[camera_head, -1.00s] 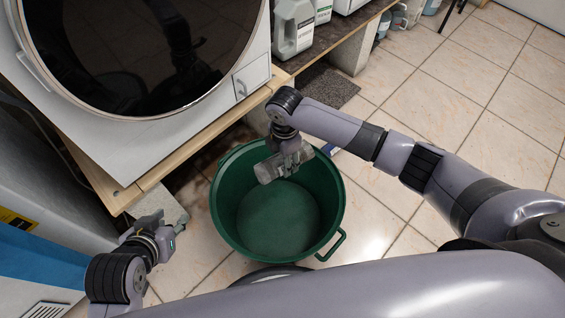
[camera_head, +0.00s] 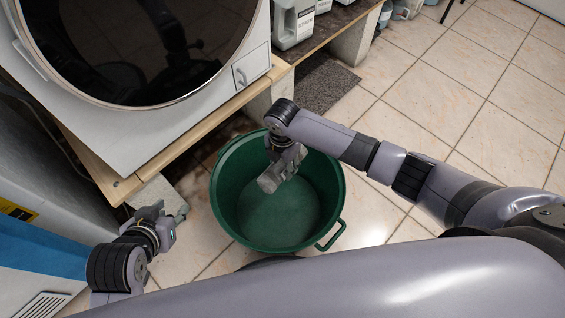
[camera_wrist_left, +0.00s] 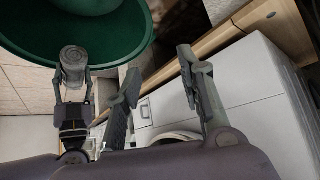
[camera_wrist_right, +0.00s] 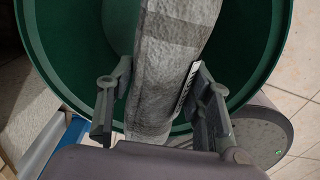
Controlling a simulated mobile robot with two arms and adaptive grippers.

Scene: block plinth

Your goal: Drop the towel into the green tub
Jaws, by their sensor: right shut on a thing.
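The towel (camera_head: 269,182) is a grey, rolled-up bundle. My right gripper (camera_head: 280,170) is shut on it and holds it over the open top of the green tub (camera_head: 326,210). In the right wrist view the towel (camera_wrist_right: 165,75) shows lighter and darker grey bands and a white label, and stands between the two fingers (camera_wrist_right: 158,95), with the tub behind it. It also shows in the left wrist view (camera_wrist_left: 73,62). My left gripper (camera_head: 165,217) is open and empty left of the tub; its fingers are spread apart in the left wrist view (camera_wrist_left: 160,85).
A white front-loading machine (camera_head: 150,140) stands on a wooden shelf (camera_head: 215,127) behind the tub. White jugs (camera_head: 295,22) stand on a shelf at the top. A dark mat (camera_head: 322,85) lies on the tiled floor, which is open at the right.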

